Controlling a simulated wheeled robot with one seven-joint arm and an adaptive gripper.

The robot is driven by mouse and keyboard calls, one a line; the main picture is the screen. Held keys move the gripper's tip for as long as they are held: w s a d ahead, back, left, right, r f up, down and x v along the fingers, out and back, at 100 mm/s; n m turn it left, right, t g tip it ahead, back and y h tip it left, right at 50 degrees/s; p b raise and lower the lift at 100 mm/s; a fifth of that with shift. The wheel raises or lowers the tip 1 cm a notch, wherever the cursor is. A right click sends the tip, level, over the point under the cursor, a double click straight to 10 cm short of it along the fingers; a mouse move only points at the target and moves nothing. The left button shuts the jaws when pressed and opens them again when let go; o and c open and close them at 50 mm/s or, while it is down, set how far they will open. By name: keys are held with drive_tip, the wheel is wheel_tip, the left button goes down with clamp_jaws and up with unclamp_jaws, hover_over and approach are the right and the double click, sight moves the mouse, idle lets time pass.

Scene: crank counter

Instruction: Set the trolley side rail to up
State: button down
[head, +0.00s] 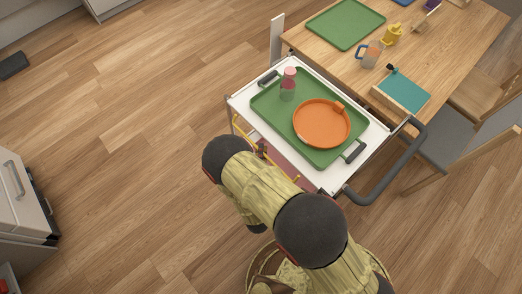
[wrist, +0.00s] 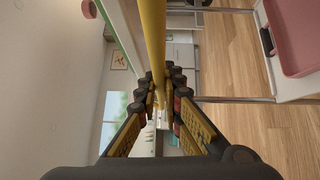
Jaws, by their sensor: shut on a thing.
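The trolley (head: 236,101) has a white top with dark push handle (head: 392,172). Its yellow side rail (head: 240,128) runs along the near left side in the head view, close to the top's edge. I cannot tell its exact height. In the wrist view the yellow rail (wrist: 153,35) comes down from the top, between my fingers. My gripper (wrist: 160,98) is shut on the rail.
A green tray (head: 266,104) on the trolley holds an orange round dish (head: 321,122) and a pink-topped bottle (head: 289,85). A wooden table (head: 440,62) and chair (head: 487,92) stand beyond.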

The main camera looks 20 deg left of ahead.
drive_tip(key=shift+r+p, duration=0.25)
drive_tip(key=shift+p, duration=0.2)
wheel_tip(320, 180, up, 7)
drive_tip(key=m+g+p, duration=0.3)
drive_tip(key=g+p, duration=0.1)
drive_tip(key=p, duration=0.1)
drive_tip(key=m+g+y+p, duration=0.1)
drive_tip(key=m+g+p, duration=0.2)
drive_tip(key=g+p, duration=0.1)
drive_tip(key=m+g+y+p, duration=0.1)
drive_tip(key=m+g+p, duration=0.2)
drive_tip(key=g+p, duration=0.2)
drive_tip(key=shift+d+r+m+g+p, duration=0.1)
drive_tip(key=shift+r+m+g+p, duration=0.1)
drive_tip(key=shift+m+g+p, duration=0.15)
drive_tip(key=m+g+y+p, duration=0.1)
drive_tip(key=w+d+m+g+y+p, duration=0.1)
drive_tip(key=g, duration=0.1)
drive_tip(key=w+m+g+y, duration=0.1)
drive_tip(key=shift+w+d+r+g+p, duration=0.15)
drive_tip(key=shift+w+r+g+p, duration=0.05)
drive_tip(key=shift+r+g+p, duration=0.2)
drive_tip(key=shift+w+d+m+g+y+b, duration=0.15)
drive_tip(key=shift+w+m+g+y+b, duration=0.15)
drive_tip(key=shift+m+g+y, duration=0.25)
drive_tip(key=shift+w+d+m+g+y+b, duration=0.1)
drive_tip(key=shift+w+m+g+y+b, duration=0.25)
drive_tip(key=shift+y, duration=0.3)
